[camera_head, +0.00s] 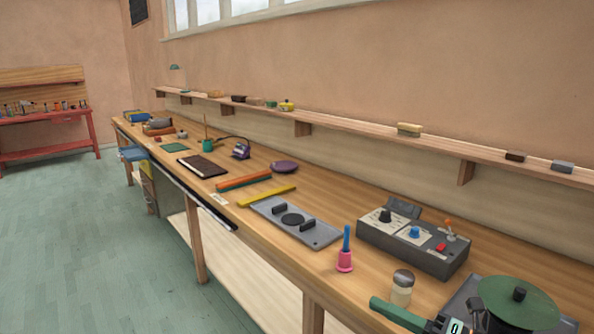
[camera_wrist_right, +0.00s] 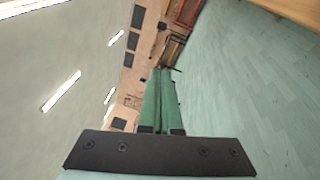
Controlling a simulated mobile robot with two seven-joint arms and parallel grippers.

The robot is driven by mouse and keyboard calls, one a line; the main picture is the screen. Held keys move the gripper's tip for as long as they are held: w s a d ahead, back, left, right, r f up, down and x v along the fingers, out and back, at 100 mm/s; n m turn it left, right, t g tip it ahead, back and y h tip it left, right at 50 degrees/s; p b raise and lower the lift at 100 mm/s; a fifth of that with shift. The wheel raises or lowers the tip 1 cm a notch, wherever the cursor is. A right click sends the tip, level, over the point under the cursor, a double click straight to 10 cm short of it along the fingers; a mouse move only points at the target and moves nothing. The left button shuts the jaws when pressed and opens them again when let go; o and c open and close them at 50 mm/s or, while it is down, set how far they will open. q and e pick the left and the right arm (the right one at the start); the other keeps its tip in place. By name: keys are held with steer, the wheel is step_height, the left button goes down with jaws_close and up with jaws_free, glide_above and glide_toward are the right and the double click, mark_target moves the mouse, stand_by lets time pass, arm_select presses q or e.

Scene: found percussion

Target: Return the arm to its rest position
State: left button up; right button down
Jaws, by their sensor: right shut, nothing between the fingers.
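My right gripper (camera_head: 374,303) shows at the bottom right of the head view, its green fingers pointing left near the front edge of the workbench (camera_head: 262,226). In the right wrist view the two green fingers of this gripper (camera_wrist_right: 161,72) lie side by side, shut with nothing between them. The gripper is in front of a small jar with a grey lid (camera_head: 402,288) and left of a green lidded pot (camera_head: 520,297). I cannot tell how high it is above the bench. My left gripper is not in view.
A pink-and-blue hand bell (camera_head: 345,252), a grey control box (camera_head: 413,246) and a grey plate with handles (camera_head: 292,220) stand on the bench. A wall shelf (camera_head: 350,124) runs behind. Green floor (camera_head: 80,230) is open at left; a red bench (camera_head: 45,118) stands far off.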

steer(key=s+d+f+m+t+h, duration=0.1)
steer(key=s+f+m+t+h, duration=0.15)
steer(key=f+m+h, duration=0.45)
steer(key=s+d+f+m+t+h, duration=0.15)
steer(key=s+f+m, duration=0.25)
steer(key=f+m, duration=0.75)
steer(key=s+a+f+m+g+h, duration=0.1)
steer(key=s+f+m+g+h, duration=0.3)
steer(key=s+f+m, duration=0.7)
steer(key=s+f+g, duration=0.1)
steer(key=s+f, duration=0.1)
steer(key=s, duration=0.3)
steer(key=shift+f+g, duration=0.3)
steer(key=shift+f, duration=0.1)
steer(key=shift+a+m, duration=0.1)
steer(key=shift+m, duration=0.15)
